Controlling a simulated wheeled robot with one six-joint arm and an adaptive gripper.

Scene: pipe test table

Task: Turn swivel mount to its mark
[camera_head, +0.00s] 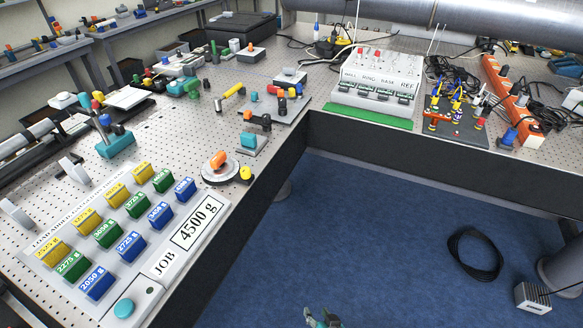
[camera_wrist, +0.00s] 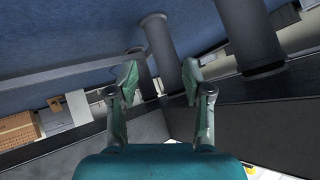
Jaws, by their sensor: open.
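A round light-grey disc mount (camera_head: 221,170) with an orange block on top sits near the table's inner edge in the head view, with a yellow knob at its right; it looks like the swivel mount. Its mark is too small to make out. My gripper (camera_head: 322,318) shows at the bottom edge of the head view, over the blue floor and well away from the mount. In the wrist view my gripper (camera_wrist: 161,66) has its two fingers apart with nothing between them. The mount does not show in the wrist view.
A weight board (camera_head: 190,236) with several coloured blocks lies left of the mount. A small post stand (camera_head: 249,142) with a black and orange arm is just behind it. A white box (camera_head: 378,72) and an orange power strip (camera_head: 505,95) are farther back. The floor inside the L-shaped table is mostly open.

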